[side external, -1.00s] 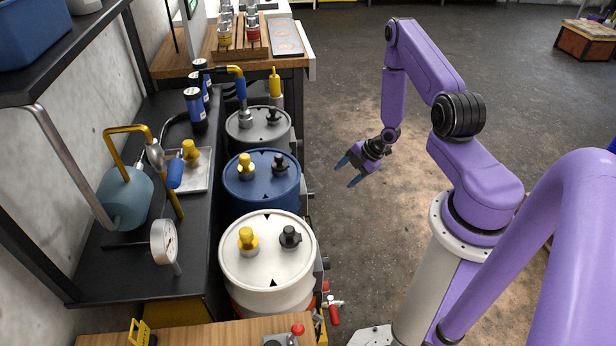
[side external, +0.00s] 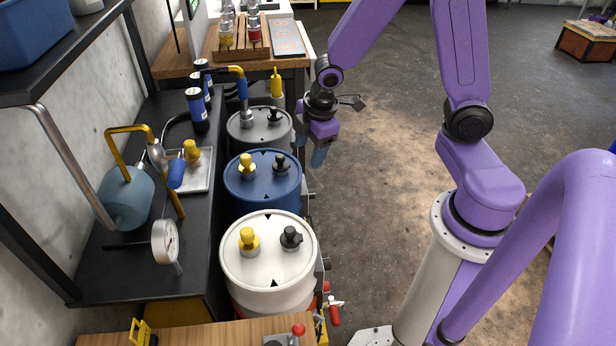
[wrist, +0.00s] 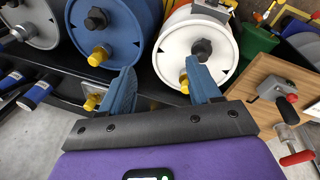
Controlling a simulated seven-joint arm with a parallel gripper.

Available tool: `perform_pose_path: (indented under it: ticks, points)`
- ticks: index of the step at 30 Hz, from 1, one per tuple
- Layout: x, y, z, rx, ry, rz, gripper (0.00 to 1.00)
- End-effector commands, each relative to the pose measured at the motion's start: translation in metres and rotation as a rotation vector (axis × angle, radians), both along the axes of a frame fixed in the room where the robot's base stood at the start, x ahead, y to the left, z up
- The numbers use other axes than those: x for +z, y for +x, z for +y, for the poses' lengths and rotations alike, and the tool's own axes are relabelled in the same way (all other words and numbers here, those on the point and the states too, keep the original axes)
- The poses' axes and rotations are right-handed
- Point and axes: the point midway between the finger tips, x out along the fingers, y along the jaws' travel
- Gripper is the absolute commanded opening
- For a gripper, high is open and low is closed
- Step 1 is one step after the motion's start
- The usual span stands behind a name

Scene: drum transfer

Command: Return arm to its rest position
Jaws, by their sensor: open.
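My gripper (side external: 319,158) hangs with its fingers pointing down, to the right of the blue and grey drums in the side view. It is open and empty. In the wrist view its two blue fingers (wrist: 162,88) are apart with nothing between them. The white drum (side external: 268,275), blue drum (side external: 262,198) and grey drum (side external: 258,121) stand in a row. Each lid has a black fitting; the white and blue lids also have yellow caps. The grey lid carries a pump with a blue handle (side external: 242,88). The drums also show at the top of the wrist view.
A black bench (side external: 110,270) left of the drums holds a gauge (side external: 165,242), a teal cylinder (side external: 126,198), a metal tray (side external: 205,172) and blue canisters (side external: 195,105). A wooden table (side external: 180,62) stands behind. The floor (side external: 385,140) right of the drums is clear.

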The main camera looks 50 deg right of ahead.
Motion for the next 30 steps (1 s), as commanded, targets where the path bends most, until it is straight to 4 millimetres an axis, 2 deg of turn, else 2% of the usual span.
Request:
perform_pose_path:
  ticks: [1,6,10,15,18,21,30]
  points:
    - [0.013,-0.015,0.013,-0.005,0.011,0.002,0.62]
    - [0.046,-0.075,0.041,-0.049,0.036,0.050,0.62]
    - [0.066,-0.125,0.051,-0.073,0.053,0.099,0.62]
    - [0.084,-0.177,0.050,-0.091,0.061,0.166,0.62]
    - [0.089,-0.195,0.047,-0.095,0.060,0.193,0.62]
    - [0.091,-0.204,0.045,-0.097,0.058,0.205,0.62]
    - [0.091,-0.205,0.045,-0.099,0.055,0.209,0.62]
